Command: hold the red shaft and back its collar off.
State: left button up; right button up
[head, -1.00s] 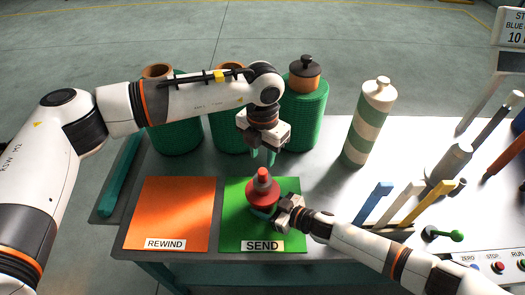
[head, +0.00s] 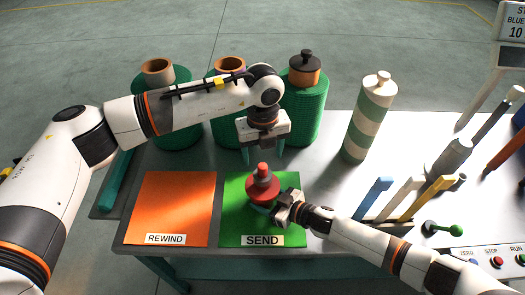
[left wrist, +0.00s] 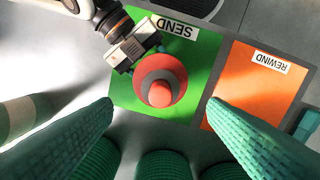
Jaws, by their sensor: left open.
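The red shaft (head: 262,168) stands upright over the green SEND mat (head: 232,228), its red tip on top. A dark grey ring, which looks like its collar (head: 264,178), sits below the tip above a wide red body. In the left wrist view the shaft's tip (left wrist: 160,94) is seen from above, centred between my fingers. My left gripper (head: 262,155) is open and empty, pointing down just above and behind the shaft. My right gripper (head: 280,210) comes from the lower right and appears closed around the shaft's low part; its fingers are partly hidden.
An orange REWIND mat (head: 175,205) lies to the left. Green netting rolls (head: 304,105) stand behind, with a green-and-white striped bottle (head: 368,120) to their right. Coloured upright levers (head: 372,197), a green-knobbed handle (head: 443,229) and a button panel (head: 490,260) occupy the right side.

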aim_at(263, 174)
pick_arm(q)
jog(key=n, duration=0.2)
jog(key=shift+f+n, duration=0.25)
jog(key=shift+n, duration=0.15)
jog(key=shift+f, duration=4.5)
